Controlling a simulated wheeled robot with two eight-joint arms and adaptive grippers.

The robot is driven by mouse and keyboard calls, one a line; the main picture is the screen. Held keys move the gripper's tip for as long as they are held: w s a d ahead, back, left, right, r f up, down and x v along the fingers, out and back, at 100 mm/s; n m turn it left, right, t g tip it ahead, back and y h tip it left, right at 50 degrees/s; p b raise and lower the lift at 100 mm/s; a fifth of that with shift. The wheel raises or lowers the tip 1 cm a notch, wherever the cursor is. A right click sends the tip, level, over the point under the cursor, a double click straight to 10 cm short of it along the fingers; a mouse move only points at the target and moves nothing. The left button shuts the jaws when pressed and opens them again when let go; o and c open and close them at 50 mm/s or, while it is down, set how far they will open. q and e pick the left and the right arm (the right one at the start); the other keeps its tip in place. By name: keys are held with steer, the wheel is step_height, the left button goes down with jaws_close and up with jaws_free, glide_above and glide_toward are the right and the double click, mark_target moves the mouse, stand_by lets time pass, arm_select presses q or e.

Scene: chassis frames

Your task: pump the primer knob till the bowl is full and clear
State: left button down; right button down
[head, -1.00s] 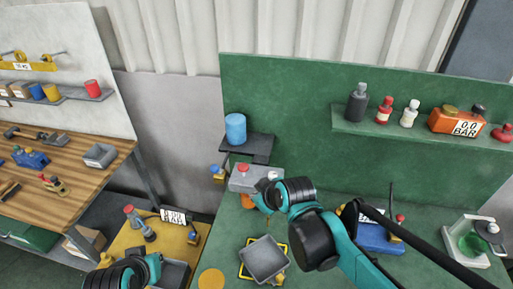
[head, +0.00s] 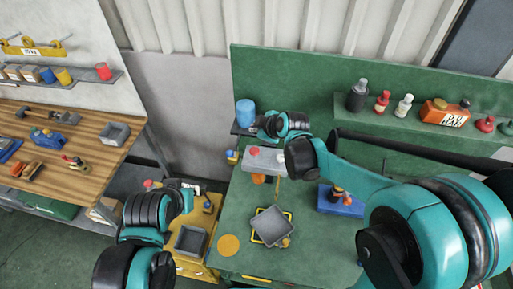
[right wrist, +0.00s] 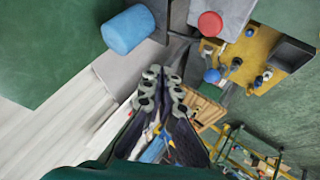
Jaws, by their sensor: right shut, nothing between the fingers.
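A grey block (head: 266,159) with a red round knob on top (head: 253,151) stands at the back left of the green bench. An orange part (head: 259,179) shows below it; I cannot tell its fill or clarity. In the right wrist view the red knob (right wrist: 210,24) sits on the grey block (right wrist: 225,8). My right gripper (head: 262,126) is above and behind the block, near the blue cylinder, apart from the knob. Its fingers (right wrist: 167,75) are shut and empty. My left gripper (head: 183,187) is over the yellow cart, its fingers unclear.
A blue cylinder (head: 245,112) stands behind the block and also shows in the right wrist view (right wrist: 129,30). A grey tray (head: 271,226) lies in front. A blue device (head: 340,203) stands right. Bottles line the shelf (head: 395,122).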

mark_target(254, 149)
step_height(254, 149, down, 8)
steer(key=b, duration=0.6)
steer(key=shift+f, duration=0.15)
steer(key=shift+f+b, duration=0.3)
steer(key=shift+b, duration=0.1)
stand_by(1.0)
steer(key=shift+f+b, duration=0.4)
steer(key=shift+b, duration=0.05)
steer(key=shift+f+b, duration=0.9)
steer(key=shift+f, duration=0.05)
stand_by(0.8)
steer(key=shift+r, duration=0.15)
steer(key=shift+r+p, duration=1.05)
steer(key=shift+r, duration=0.2)
steer(key=shift+r, duration=0.1)
